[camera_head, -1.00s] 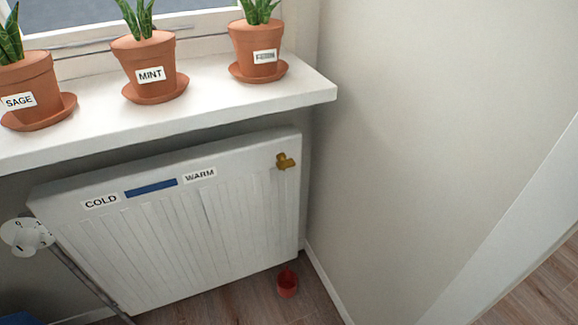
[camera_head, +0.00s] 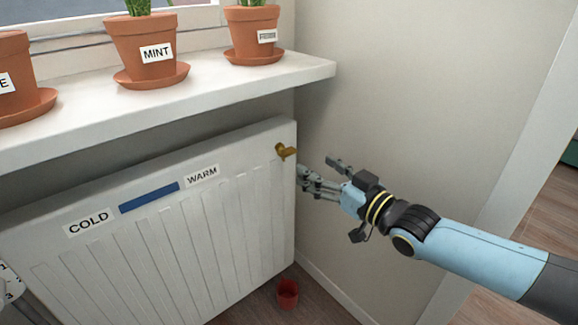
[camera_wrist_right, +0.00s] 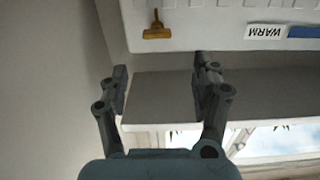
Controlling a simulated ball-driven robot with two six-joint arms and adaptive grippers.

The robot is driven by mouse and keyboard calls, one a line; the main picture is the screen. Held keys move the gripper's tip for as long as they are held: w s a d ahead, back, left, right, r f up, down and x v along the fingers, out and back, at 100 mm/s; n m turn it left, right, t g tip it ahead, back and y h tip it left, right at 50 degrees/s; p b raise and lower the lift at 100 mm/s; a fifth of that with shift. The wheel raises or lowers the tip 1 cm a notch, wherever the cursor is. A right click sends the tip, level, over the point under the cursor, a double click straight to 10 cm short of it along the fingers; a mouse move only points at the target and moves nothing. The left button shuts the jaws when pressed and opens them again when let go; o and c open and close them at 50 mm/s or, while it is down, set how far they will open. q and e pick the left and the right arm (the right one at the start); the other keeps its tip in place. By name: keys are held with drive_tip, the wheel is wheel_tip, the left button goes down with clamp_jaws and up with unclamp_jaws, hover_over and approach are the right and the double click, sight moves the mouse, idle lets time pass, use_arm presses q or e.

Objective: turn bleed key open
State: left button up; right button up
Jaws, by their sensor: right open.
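The brass bleed key (camera_head: 286,151) sits at the upper right corner of the white radiator (camera_head: 215,225). It also shows near the top of the right wrist view (camera_wrist_right: 157,31), upside down there. My right gripper (camera_head: 320,168) is open and empty, just right of the key in the head view and apart from it. In the right wrist view its two fingers (camera_wrist_right: 161,72) stand wide apart, with the key beyond their tips. My left gripper is not in view.
A white sill (camera_head: 210,95) with several potted plants, one a pot labelled MINT (camera_head: 140,50), overhangs the radiator. A wall (camera_head: 425,80) stands close on the right. A red cup (camera_head: 288,293) is on the floor below the key.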

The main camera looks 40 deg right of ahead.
sight(291, 153)
drive_tip(key=w+b, duration=0.1)
drive_tip(key=w, duration=0.2)
drive_tip(key=w+b, duration=0.1)
drive_tip(key=w, duration=0.2)
drive_tip(key=w+b, duration=0.2)
drive_tip(key=w, duration=0.1)
drive_tip(key=shift+w+a+f, duration=0.15)
drive_tip(key=shift+w+f, duration=0.15)
drive_tip(key=shift+w, duration=0.05)
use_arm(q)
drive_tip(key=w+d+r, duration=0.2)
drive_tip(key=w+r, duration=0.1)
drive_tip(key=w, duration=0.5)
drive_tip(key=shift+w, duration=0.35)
use_arm(e)
drive_tip(key=shift+w, duration=0.65)
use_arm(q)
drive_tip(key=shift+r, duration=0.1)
use_arm(e)
drive_tip(key=c, duration=1.2)
